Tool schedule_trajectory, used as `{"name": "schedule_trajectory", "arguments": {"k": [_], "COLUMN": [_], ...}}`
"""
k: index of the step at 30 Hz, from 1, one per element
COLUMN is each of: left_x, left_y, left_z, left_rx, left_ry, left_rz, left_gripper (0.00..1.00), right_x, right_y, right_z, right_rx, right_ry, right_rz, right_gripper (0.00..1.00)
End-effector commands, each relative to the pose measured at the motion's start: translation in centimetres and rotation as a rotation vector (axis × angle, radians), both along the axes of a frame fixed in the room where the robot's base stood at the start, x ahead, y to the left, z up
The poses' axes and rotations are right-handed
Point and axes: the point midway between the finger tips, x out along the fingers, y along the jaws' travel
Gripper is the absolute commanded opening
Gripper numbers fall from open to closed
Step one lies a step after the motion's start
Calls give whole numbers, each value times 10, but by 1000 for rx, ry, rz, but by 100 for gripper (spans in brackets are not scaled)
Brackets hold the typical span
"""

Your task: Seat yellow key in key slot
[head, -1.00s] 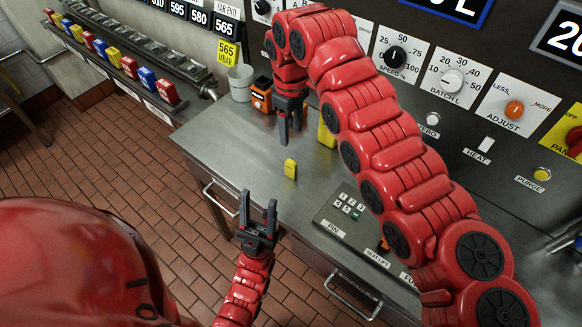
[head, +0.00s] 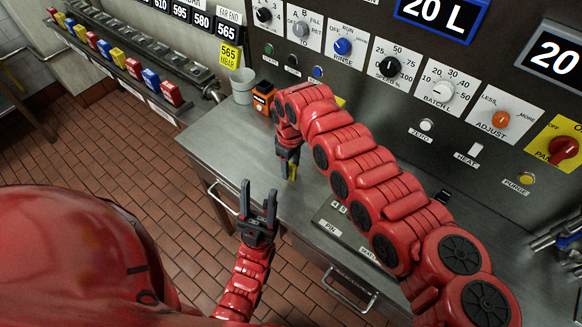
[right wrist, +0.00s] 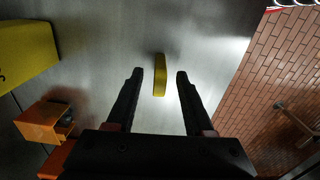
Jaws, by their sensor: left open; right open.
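The yellow key (head: 292,173) stands on the steel bench top, partly hidden by my right gripper (head: 287,160). In the right wrist view the key (right wrist: 160,75) shows between the open fingertips of the right gripper (right wrist: 158,78), with a gap on each side; it is not held. My left gripper (head: 258,207) is open and empty in front of the bench's near edge. I cannot pick out the key slot for certain in these views.
An orange box (head: 263,98) and a grey cup (head: 242,87) stand at the bench's back left. A yellow block (right wrist: 28,55) lies left of the key in the right wrist view. The control panel rises behind. A keypad is partly covered by my right arm.

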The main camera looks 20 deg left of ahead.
Motion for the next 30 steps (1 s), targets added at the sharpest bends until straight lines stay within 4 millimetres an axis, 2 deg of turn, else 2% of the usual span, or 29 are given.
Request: {"name": "schedule_trajectory", "arguments": {"k": [3, 4, 12, 30], "left_x": [0, 0, 0, 0], "left_y": [0, 0, 0, 0], "left_z": [-1, -1, -1, -1], "left_rx": [0, 0, 0, 0], "left_ry": [0, 0, 0, 0], "left_rz": [0, 0, 0, 0], "left_gripper": [50, 50, 50, 50], "right_x": [0, 0, 0, 0], "right_y": [0, 0, 0, 0], "right_z": [0, 0, 0, 3], "right_rx": [0, 0, -1, -1], "right_ry": [-1, -1, 0, 0], "right_rz": [0, 0, -1, -1], "right_gripper": [52, 49, 0, 0]}}
